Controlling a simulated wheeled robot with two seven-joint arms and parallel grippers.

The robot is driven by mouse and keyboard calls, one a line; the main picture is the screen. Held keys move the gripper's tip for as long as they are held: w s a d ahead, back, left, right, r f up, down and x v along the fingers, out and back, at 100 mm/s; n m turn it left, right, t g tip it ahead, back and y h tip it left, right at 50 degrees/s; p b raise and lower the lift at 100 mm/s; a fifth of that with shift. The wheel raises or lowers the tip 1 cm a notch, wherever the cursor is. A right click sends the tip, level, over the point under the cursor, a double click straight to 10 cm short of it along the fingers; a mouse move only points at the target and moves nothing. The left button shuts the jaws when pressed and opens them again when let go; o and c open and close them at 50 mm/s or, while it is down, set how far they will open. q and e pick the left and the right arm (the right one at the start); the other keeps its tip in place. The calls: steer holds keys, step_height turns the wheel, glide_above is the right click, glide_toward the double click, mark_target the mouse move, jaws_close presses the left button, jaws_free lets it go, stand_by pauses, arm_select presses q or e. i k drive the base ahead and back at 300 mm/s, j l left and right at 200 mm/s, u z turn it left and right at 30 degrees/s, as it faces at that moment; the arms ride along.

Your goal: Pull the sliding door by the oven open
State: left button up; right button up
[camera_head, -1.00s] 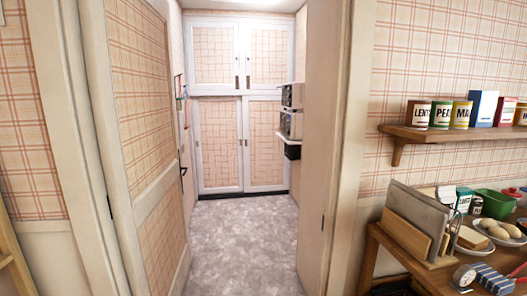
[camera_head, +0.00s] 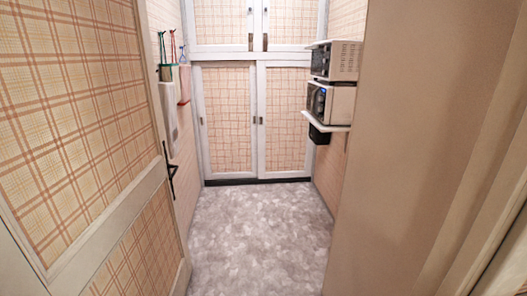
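Two plaid-panelled sliding doors with white frames stand shut at the far end of the small room: a left door (camera_head: 228,118) and a right door (camera_head: 285,120). Neither of my grippers is in view.
An open plaid door (camera_head: 85,120) with a dark handle (camera_head: 170,172) stands on the left. A plain beige panel (camera_head: 415,130) fills the right side. Grey floor (camera_head: 260,225) between them is clear up to the sliding doors. Upper cupboard doors (camera_head: 224,22) are above, and items hang on the left wall.

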mark_target(285, 148)
steer(key=i, duration=3.45)
